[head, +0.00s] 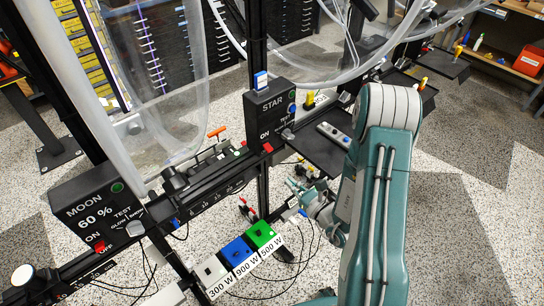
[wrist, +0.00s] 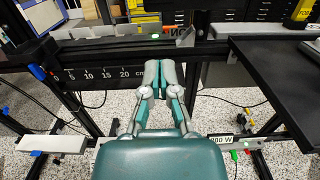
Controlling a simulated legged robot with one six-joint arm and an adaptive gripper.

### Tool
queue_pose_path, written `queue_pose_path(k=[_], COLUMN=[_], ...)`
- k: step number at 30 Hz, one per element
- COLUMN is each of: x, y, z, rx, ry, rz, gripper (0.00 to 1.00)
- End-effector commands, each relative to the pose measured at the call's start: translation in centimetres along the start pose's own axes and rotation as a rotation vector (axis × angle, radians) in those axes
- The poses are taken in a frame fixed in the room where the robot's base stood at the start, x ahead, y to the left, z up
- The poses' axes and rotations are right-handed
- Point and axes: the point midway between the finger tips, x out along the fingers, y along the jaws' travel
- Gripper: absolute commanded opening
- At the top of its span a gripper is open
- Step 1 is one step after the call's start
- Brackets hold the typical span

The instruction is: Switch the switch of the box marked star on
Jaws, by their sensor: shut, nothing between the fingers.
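The black box marked STAR (head: 271,108) stands on the rail in the middle of the head view. It has white lettering and an ON label near its lower edge. A red switch (head: 267,147) sits at its lower front edge; I cannot tell its position clearly. My gripper (head: 291,183) is below and to the right of the box, apart from the switch. In the wrist view my gripper (wrist: 159,66) is shut and empty, its fingertips in front of the dark rail. The red switch is not clearly visible there.
A black box marked MOON (head: 92,208) stands on the rail at left. White, blue and green (head: 263,235) wattage blocks lie below. A black shelf (head: 322,150) juts out right of the STAR box. Clear curved acrylic wheels (head: 165,80) rise behind. The rail carries a centimetre scale (wrist: 98,74).

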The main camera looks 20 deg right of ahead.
Motion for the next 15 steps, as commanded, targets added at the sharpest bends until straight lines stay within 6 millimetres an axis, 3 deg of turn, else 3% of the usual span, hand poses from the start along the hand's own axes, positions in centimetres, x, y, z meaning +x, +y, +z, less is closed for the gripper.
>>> queue_pose_path(k=[8,15], x=[1.2,5.5], y=[0.1,0.2], z=[0.0,0.1], rx=[-0.002,-0.003], ry=[-0.001,-0.003], rz=[0.006,0.008], gripper=[0.0,0.0])
